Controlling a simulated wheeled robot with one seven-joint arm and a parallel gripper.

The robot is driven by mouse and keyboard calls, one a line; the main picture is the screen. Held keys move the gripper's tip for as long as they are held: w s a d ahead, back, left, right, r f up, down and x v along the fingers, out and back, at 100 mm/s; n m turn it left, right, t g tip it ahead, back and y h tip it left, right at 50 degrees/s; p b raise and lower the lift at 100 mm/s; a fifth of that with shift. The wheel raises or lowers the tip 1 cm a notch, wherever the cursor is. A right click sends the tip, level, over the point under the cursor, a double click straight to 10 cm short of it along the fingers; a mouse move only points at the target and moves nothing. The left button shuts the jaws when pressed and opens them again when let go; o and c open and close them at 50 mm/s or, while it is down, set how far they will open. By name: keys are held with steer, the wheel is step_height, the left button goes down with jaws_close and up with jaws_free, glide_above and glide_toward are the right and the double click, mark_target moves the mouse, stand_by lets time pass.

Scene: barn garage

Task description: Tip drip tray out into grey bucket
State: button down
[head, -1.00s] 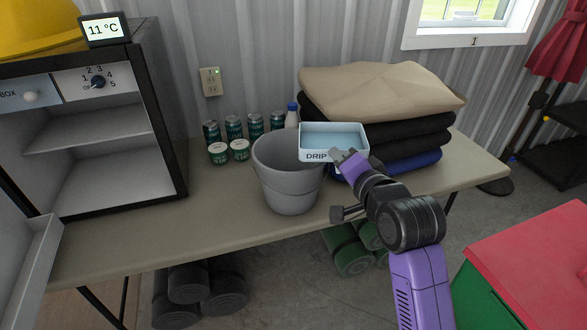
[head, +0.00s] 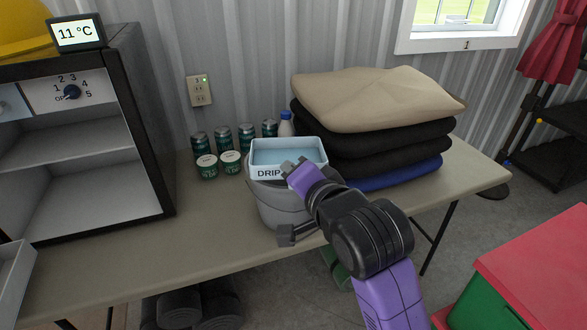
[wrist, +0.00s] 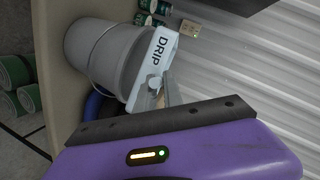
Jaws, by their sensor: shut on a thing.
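The drip tray (head: 270,172) is a shallow white-blue box marked "DRIP", with a light blue inside that may be water. My gripper (head: 292,168) is shut on its front wall near the right end and holds the tray roughly level. The grey bucket (head: 281,206) stands upright on the table, and the tray is over its mouth in the head view, hiding most of the opening. The bucket's inside is hidden.
Folded cloths (head: 375,115) are stacked to the right. An open fridge (head: 75,130) stands at left. The table (head: 150,245) is bare at front left.

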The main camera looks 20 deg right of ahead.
steer(key=w+d+r+m+g+y+p, duration=0.1)
steer(key=w+r+g+p, duration=0.4)
steer(key=p, duration=1.6)
step_height(320, 180, up, 5)
steer(key=g, duration=0.3)
steer(key=shift+w+d+r+m, duration=0.2)
steer(key=shift+w+d+m, duration=0.1)
steer(key=shift+w+d, duration=0.05)
stand_by(0.4)
steer(key=shift+w+p, duration=0.1)
steer(key=shift+p, duration=0.4)
steer(key=w+d+r+g+y, duration=0.1)
steer(key=w+g, duration=0.3)
steer(key=w, duration=0.2)
steer(key=shift+d+r+m+g+p, duration=0.3)
steer(key=shift+r+g+p, duration=0.05)
steer(key=shift+g+p, duration=0.05)
stand_by(1.4)
